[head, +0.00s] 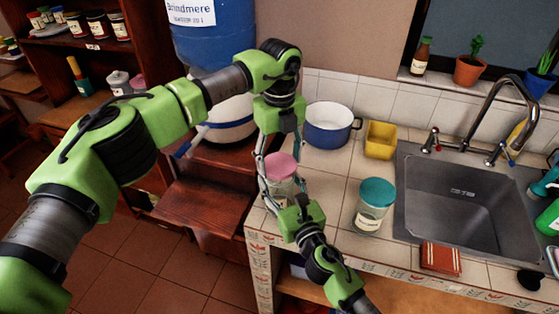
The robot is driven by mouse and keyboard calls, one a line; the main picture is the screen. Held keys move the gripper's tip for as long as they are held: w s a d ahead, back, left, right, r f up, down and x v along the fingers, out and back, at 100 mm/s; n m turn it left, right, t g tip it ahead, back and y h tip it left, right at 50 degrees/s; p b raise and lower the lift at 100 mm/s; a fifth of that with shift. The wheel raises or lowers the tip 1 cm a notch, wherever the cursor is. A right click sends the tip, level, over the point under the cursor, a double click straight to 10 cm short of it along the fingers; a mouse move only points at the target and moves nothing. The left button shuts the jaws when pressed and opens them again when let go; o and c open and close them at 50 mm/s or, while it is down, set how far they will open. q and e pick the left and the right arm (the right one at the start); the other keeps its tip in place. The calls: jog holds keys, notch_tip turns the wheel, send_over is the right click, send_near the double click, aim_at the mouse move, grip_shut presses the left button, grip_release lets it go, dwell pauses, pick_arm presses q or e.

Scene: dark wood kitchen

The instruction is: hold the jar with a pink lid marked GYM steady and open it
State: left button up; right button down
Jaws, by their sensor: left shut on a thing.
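The jar with a pink lid (281,165) stands near the left edge of the tiled counter; no marking on it is readable. My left gripper (279,155) reaches down from above and is shut on the jar around its lid, with a finger showing on each side. My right gripper (280,193) comes in from the lower right at the jar's lower body. Its fingers are partly hidden, and I cannot tell whether they grip the glass. Much of the jar is hidden by the grippers.
A teal-lidded jar (375,204) stands to the right, before the sink (463,205). A blue-and-white pot (330,126) and a yellow container (380,139) are behind. A red cloth (440,257) lies at the front edge. A large blue barrel (216,40) stands behind my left arm.

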aim_at(279, 164)
pick_arm(q)
jog(key=shift+r, duration=0.1)
pick_arm(e)
jog(key=shift+f, duration=0.1)
pick_arm(q)
jog(key=shift+r, duration=1.9)
pick_arm(e)
jog(key=c, duration=0.8)
grip_release()
jog(key=v, duration=1.2)
